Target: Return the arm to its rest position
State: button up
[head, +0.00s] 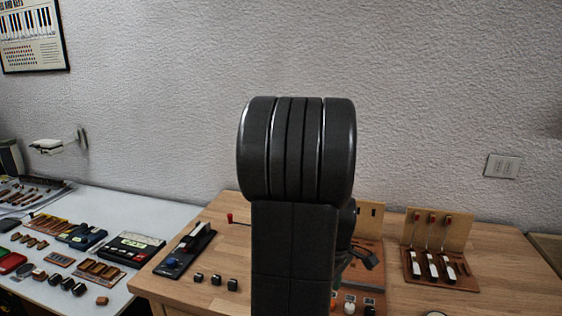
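My black arm (297,150) stands upright in the middle of the head view, its thick rounded joint at the top and a straight link below. Part of my gripper (366,261) seems to show as a dark shape just right of that link, above the wooden bench. The link hides most of it. Whether its fingers are open or shut, or hold anything, cannot be seen.
A wooden bench (510,297) lies behind the arm. On it are a board with red-tipped levers (440,272), a dark tray (185,251) and small black blocks (215,281). A white table (180,216) with many small parts stands left. A textured wall rises behind.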

notch_tip(320, 180, up, 10)
notch_tip(320, 180, down, 14)
jog(key=shift+s+f, duration=0.1)
jog(key=shift+f, duration=0.05)
jog(key=shift+m, duration=0.3)
jog(key=m, duration=0.7)
jog(key=shift+b, duration=0.35)
jog(key=m, duration=0.7)
jog(key=shift+m+b, duration=0.3)
jog(key=shift+r, duration=1.35)
